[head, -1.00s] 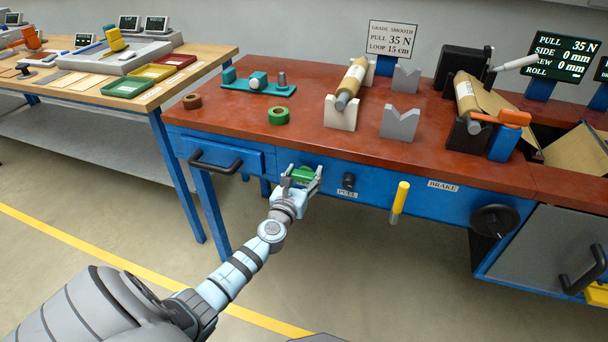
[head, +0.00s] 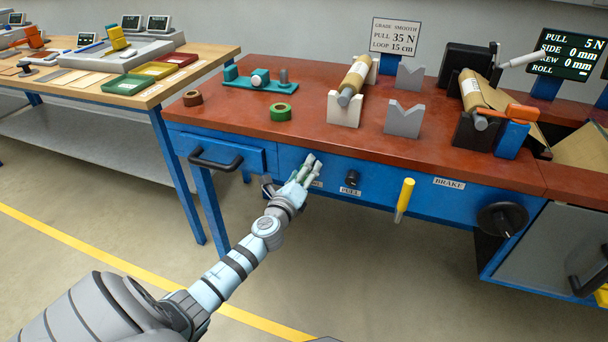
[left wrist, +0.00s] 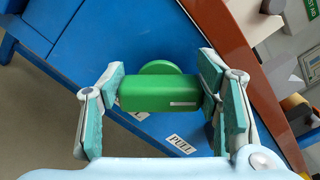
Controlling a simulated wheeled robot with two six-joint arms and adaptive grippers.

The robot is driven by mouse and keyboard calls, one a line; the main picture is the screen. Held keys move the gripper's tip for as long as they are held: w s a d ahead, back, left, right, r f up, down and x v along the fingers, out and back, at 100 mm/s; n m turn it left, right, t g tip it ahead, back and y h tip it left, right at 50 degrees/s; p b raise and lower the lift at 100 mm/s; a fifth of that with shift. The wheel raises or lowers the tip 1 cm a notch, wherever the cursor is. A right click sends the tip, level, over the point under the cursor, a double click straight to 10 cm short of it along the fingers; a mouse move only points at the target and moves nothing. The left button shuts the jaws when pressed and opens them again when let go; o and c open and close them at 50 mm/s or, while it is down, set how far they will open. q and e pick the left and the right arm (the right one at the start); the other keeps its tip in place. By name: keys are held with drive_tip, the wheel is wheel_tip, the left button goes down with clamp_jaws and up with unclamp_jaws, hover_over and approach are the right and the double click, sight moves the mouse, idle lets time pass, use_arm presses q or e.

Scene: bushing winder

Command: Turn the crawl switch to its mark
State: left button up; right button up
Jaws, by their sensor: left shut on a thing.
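The crawl switch, a green bar handle (left wrist: 158,92) on a round green base (left wrist: 160,68), sits on the blue front panel. A short white line marks one end of its bar. In the left wrist view the two teal-padded fingers of my left gripper (left wrist: 165,95) stand at either end of the bar, shut on it. In the head view my left gripper (head: 307,170) is at the panel, turned over on its side, and hides most of the switch. A label beside the switch is partly covered. My right gripper is not in view.
A black knob (head: 352,178) above the PULL label (head: 350,191) is close to the right. A yellow lever (head: 404,197) and black handwheel (head: 502,219) are further right; a drawer handle (head: 215,160) is left. The display (head: 565,54) reads PULL 5 N.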

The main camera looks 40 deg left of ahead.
use_arm(q)
drive_tip(key=n, duration=0.2)
drive_tip(key=n+b, duration=0.1)
drive_tip(key=shift+f+n+b, duration=0.3)
drive_tip(key=shift+f+n, duration=0.05)
drive_tip(key=shift+n, duration=0.05)
drive_tip(key=n+b, duration=0.1)
drive_tip(key=n, duration=0.3)
drive_tip(key=shift+s+a+f+b, duration=0.1)
drive_tip(key=shift+f+b, duration=0.05)
drive_tip(key=shift+b, duration=0.2)
drive_tip(key=shift+n, duration=0.3)
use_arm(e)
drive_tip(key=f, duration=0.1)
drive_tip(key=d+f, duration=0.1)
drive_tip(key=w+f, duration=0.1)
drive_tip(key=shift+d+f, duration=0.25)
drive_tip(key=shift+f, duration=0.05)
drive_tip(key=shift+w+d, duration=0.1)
use_arm(q)
drive_tip(key=o, duration=1.2)
drive_tip(key=shift+c, duration=0.2)
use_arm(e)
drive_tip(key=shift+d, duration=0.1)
use_arm(q)
drive_tip(key=v, duration=1.2)
